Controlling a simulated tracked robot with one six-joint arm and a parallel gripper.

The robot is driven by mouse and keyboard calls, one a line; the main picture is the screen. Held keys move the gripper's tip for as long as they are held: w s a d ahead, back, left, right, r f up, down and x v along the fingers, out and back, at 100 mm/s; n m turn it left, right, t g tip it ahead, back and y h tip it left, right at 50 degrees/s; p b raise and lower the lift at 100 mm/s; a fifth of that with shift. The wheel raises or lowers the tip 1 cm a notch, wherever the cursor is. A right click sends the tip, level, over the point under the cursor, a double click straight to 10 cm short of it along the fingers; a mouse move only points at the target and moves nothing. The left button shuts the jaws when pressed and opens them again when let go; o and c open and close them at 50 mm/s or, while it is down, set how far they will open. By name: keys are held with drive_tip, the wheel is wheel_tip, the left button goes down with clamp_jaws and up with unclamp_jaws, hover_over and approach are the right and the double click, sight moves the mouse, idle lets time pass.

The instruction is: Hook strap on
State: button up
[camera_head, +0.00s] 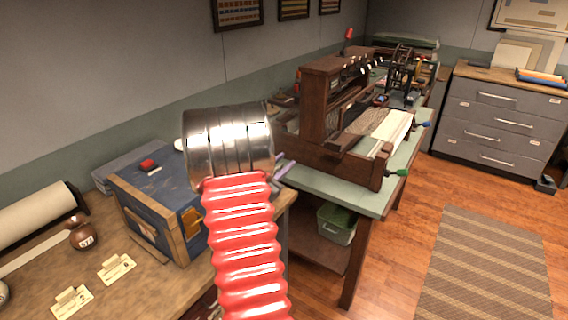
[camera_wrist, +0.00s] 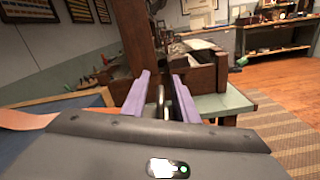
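My gripper (camera_wrist: 161,90) shows in the wrist view as two purple fingers, set apart with a gap between them. A narrow grey, curved metal thing (camera_wrist: 159,98) shows in the gap; I cannot tell whether it lies between the fingers or behind them. In the head view my red ribbed arm and its metal joint hide most of the gripper; only a bit of purple (camera_head: 285,168) shows beside the dark wooden loom (camera_head: 318,157). I cannot make out a strap for certain in either view.
The loom stands on a green-topped table (camera_head: 345,192). A blue box with wooden trim (camera_head: 150,205) stands on the left workbench (camera_head: 165,285), near a brown round jar (camera_head: 82,236) and number cards. A green bin (camera_head: 336,224) sits below the table. The floor by the striped rug (camera_head: 490,265) is clear.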

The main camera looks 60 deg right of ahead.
drive_tip(key=shift+d, duration=0.4)
clamp_jaws()
drive_tip(key=shift+a, duration=0.15)
